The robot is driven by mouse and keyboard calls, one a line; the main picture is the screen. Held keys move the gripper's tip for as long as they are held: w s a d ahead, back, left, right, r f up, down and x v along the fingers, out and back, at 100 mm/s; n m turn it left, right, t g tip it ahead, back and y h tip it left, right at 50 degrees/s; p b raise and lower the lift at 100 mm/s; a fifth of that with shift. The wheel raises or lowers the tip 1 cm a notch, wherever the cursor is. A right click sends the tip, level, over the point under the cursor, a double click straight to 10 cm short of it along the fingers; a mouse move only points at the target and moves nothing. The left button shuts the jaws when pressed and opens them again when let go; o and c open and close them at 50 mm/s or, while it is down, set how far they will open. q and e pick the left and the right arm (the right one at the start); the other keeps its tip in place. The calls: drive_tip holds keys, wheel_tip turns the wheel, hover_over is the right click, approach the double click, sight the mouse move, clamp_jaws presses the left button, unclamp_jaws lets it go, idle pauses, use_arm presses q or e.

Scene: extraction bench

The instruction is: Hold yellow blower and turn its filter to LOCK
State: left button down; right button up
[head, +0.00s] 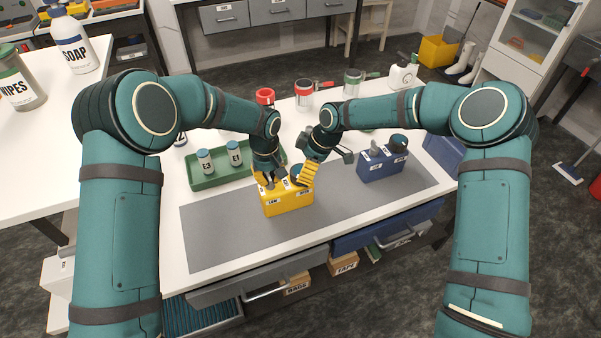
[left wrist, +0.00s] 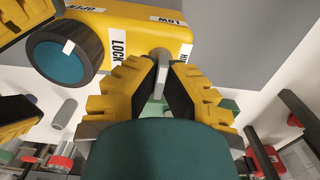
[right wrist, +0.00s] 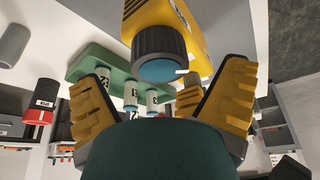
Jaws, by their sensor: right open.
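The yellow blower (head: 287,202) stands on the grey mat. Its dark, ribbed filter with a teal face (left wrist: 62,58) shows in the left wrist view. The filter's white mark points between the OPEN label and the LOCK label (left wrist: 119,47). My left gripper (head: 270,181) is at the blower's top, its fingers closed around a slim grey post (left wrist: 160,78). My right gripper (head: 311,172) is beside the blower. In the right wrist view its fingers (right wrist: 160,105) are wide apart, with the filter (right wrist: 163,55) beyond them, not gripped.
A blue blower (head: 382,164) stands to the right on the mat (head: 225,235). A green tray (head: 207,182) with several labelled bottles lies at the left. Red and green-banded jars (head: 303,93) stand behind. The mat's front left part is clear.

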sight(286, 194)
drive_tip(key=shift+x, duration=1.65)
drive_tip(key=c, duration=1.2)
